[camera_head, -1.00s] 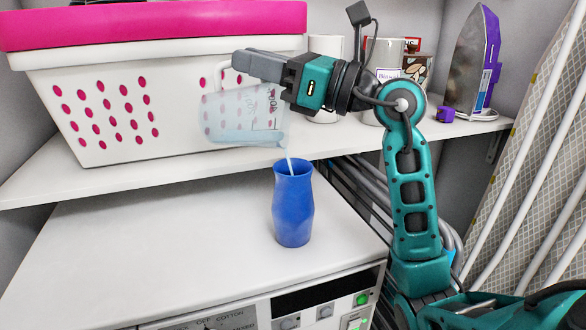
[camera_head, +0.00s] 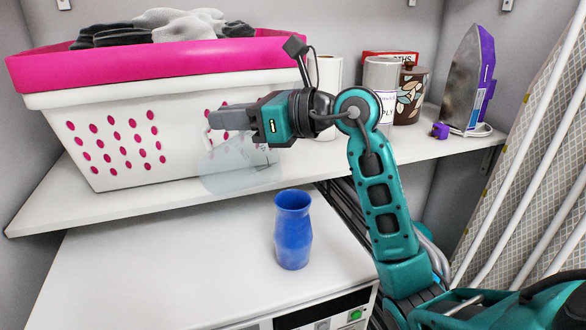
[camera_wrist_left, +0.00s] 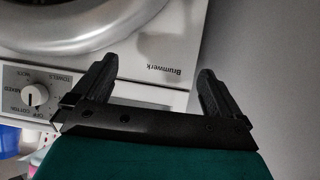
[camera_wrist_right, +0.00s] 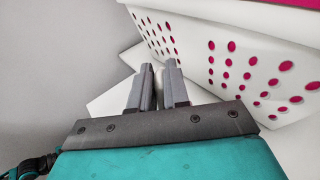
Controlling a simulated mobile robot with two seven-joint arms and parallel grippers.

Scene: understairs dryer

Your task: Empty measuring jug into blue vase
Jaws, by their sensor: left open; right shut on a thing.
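The clear measuring jug (camera_head: 240,170) hangs in front of the white basket, up and left of the vase and apart from it. It looks tilted; no stream shows, and I cannot tell whether liquid is inside. My right gripper (camera_head: 228,118) is shut on its handle; in the right wrist view the fingers (camera_wrist_right: 159,82) close on a pale piece of it. The blue vase (camera_head: 293,240) stands upright on the white appliance top (camera_head: 180,265); its inside is hidden. My left gripper (camera_wrist_left: 150,85) is open and empty in the left wrist view, by the appliance front.
The basket (camera_head: 115,145) with pink rim and dark and grey cloths stands on the shelf (camera_head: 75,205). An ironing board (camera_head: 530,160) leans far right. The appliance top left of the vase is clear.

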